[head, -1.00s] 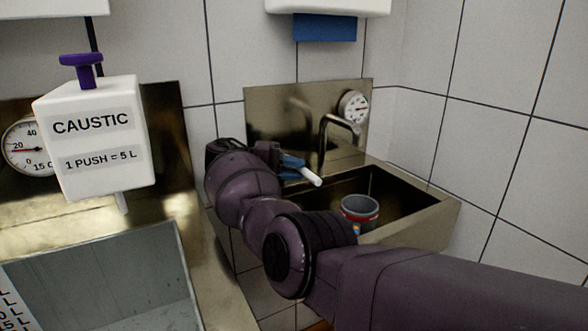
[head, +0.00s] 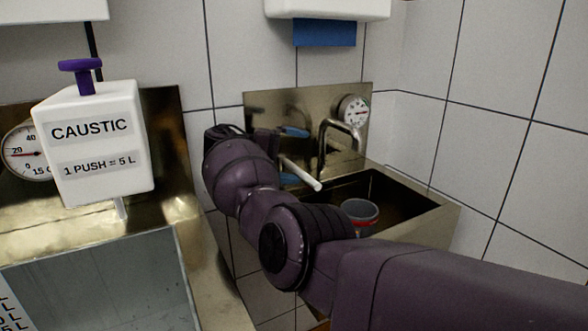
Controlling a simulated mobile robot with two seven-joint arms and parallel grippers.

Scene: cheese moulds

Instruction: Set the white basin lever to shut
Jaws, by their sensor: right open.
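The white lever (head: 302,174) is a pale rod at the metal basin (head: 447,211), beside the curved tap (head: 322,140). It slants down to the right, toward me; its far end is hidden behind my right gripper. My right gripper (head: 287,156) is open, with one blue fingertip above the lever and one below it. I cannot tell whether the fingers touch the lever. My wrist and forearm cover part of the basin's left side. My left gripper is not in view.
A grey bucket with a red band (head: 360,213) stands in the basin, close to my forearm. A dial gauge (head: 354,110) is on the backsplash. A white caustic dispenser (head: 95,145) with a purple knob hangs over a larger grey sink (head: 100,275) at left.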

